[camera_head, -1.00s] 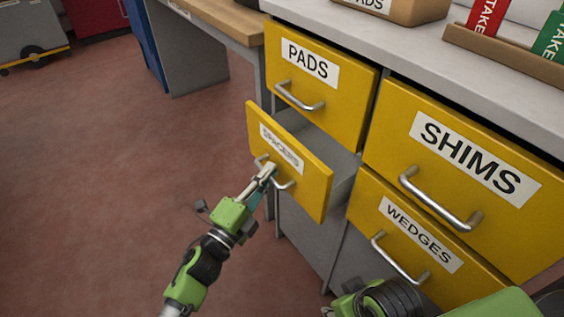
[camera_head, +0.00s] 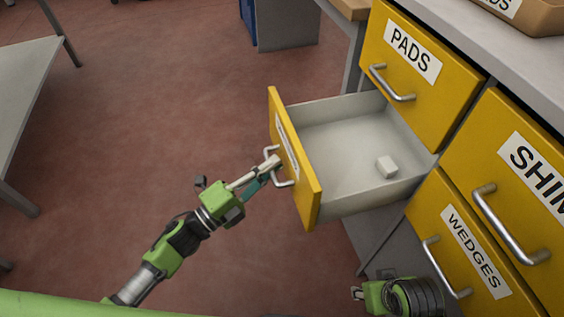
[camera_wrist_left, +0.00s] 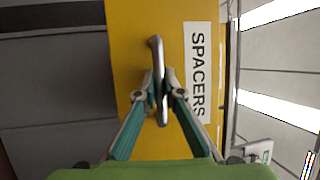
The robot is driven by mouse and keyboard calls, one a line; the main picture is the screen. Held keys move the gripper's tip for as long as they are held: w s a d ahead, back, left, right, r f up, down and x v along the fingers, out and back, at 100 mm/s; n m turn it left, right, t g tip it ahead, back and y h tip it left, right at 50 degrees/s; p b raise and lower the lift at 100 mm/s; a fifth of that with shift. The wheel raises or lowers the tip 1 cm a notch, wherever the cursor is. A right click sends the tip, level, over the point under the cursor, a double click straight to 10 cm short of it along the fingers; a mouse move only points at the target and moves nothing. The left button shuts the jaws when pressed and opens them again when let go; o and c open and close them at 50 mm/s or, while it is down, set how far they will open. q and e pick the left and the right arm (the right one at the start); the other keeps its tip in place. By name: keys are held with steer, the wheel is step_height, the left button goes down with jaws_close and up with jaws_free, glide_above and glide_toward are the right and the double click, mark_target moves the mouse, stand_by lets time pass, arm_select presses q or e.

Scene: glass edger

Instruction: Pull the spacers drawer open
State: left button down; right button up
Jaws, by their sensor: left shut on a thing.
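The spacers drawer (camera_head: 312,205) stands well out of the cabinet, its yellow front facing left and its grey inside showing. A small pale block (camera_head: 387,166) lies in it toward the back. The left wrist view shows the SPACERS label (camera_wrist_left: 197,70) and the metal handle (camera_wrist_left: 156,50) on the yellow front. My left gripper (camera_head: 272,168) is shut on this handle; in the left wrist view its fingertips (camera_wrist_left: 161,97) meet around the bar. My right gripper (camera_head: 358,294) shows low at the right, below the drawer; its fingers are too small to judge.
The shut PADS drawer (camera_head: 425,85) is above, the shut WEDGES drawer (camera_head: 462,250) below right, and the SHIMS drawer (camera_head: 520,190) at the right edge. A grey table (camera_head: 22,95) stands at the left. The red floor (camera_head: 150,110) between is clear.

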arm_select(q)
steer(key=shift+a, duration=0.1)
steer(key=c, duration=2.4)
jaws_free()
steer(key=v, duration=1.2)
steer(key=shift+f, duration=0.15)
